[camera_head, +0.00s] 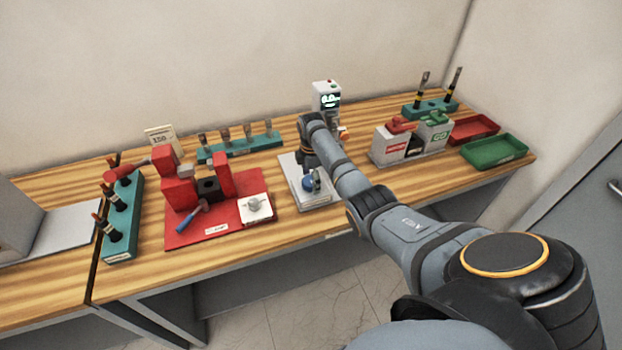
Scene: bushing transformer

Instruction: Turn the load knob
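A blue round knob-like part (308,183) sits on a pale grey base plate (318,205) near the table's middle; I cannot read a label that says it is the load knob. My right gripper (314,180) points down at the blue part, and its fingers are small and partly hidden by my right arm. I cannot tell whether they touch it or are open or shut. A grey knob (255,205) sits on a white square block on the red board (215,232). My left gripper is out of view.
A white meter with a lit display (326,97) stands behind my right arm. A red fixture (180,190) stands left. Teal racks (122,220) hold tools. Red and green trays (495,150) lie right, beside a grey unit with red and green parts (392,150).

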